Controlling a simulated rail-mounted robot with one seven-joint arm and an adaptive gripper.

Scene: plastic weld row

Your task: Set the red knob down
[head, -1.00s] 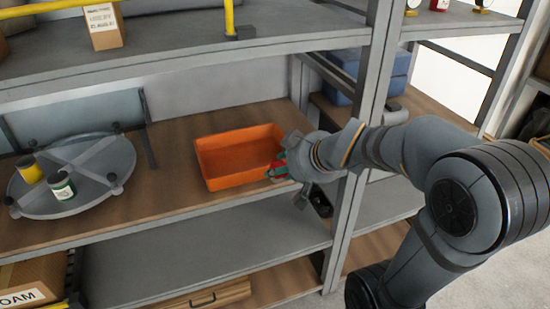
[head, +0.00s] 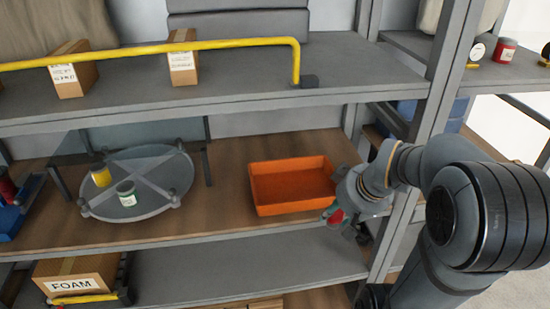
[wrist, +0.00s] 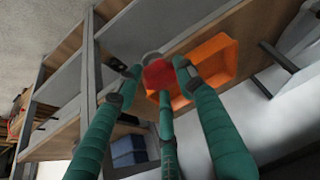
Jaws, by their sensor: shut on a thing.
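The red knob (wrist: 158,74) is held between the green fingers of my gripper (wrist: 155,80) in the wrist view. In the head view the red knob (head: 337,216) shows as a small red patch at my gripper (head: 340,220), partly hidden by it. My gripper is shut on the knob at the front right corner of an orange tray (head: 285,208), by the shelf's front edge. The orange tray also shows in the wrist view (wrist: 222,48), behind the knob. The tray looks empty in the head view.
A shelf with a yellow rail (head: 200,44) is above. A foam box (head: 78,278) is below left.

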